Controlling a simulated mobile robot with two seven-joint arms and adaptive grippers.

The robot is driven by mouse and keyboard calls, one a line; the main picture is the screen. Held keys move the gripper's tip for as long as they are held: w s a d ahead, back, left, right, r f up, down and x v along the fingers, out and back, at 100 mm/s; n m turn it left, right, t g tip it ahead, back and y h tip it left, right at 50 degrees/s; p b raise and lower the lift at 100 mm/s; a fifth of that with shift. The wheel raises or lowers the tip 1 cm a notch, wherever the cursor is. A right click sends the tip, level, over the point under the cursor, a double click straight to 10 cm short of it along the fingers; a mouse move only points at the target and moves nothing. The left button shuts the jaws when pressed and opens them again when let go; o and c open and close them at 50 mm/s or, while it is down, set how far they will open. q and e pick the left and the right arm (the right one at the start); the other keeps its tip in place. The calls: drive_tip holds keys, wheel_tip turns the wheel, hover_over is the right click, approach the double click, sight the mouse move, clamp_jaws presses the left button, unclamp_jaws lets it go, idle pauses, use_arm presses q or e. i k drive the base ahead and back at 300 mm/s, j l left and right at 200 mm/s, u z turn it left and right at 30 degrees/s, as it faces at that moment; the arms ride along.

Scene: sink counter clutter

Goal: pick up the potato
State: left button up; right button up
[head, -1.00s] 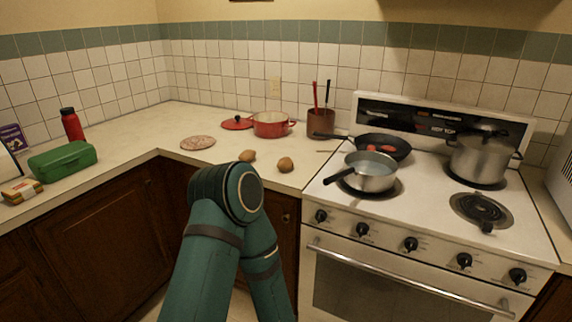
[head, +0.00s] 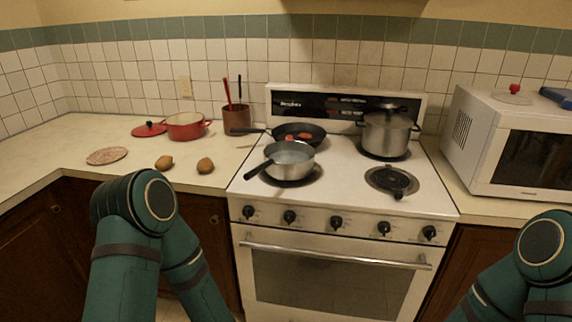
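Two brown, rounded potato-like items lie on the counter left of the stove. One potato (head: 164,162) is nearer the round patterned board, and the other potato (head: 205,165) is closer to the stove edge. They are a little apart. My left arm shows as a bent green elbow in front of the counter, below the potatoes. My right arm's elbow shows at the lower right corner. Neither gripper is in the picture.
A round patterned board (head: 107,156), a red pot (head: 185,125) and its red lid (head: 149,129) lie on the left counter. A utensil crock (head: 236,118) stands behind. The stove (head: 345,195) holds a saucepan (head: 289,161), a frying pan (head: 300,135) and a stockpot (head: 386,134). A microwave (head: 515,145) stands right.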

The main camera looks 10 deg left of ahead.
sight(205, 166)
drive_tip(key=i+j+z, duration=0.1)
drive_tip(key=j, duration=0.25)
drive_tip(key=i+j+z, duration=0.25)
drive_tip(key=i+j, duration=0.15)
drive_tip(key=j, duration=0.35)
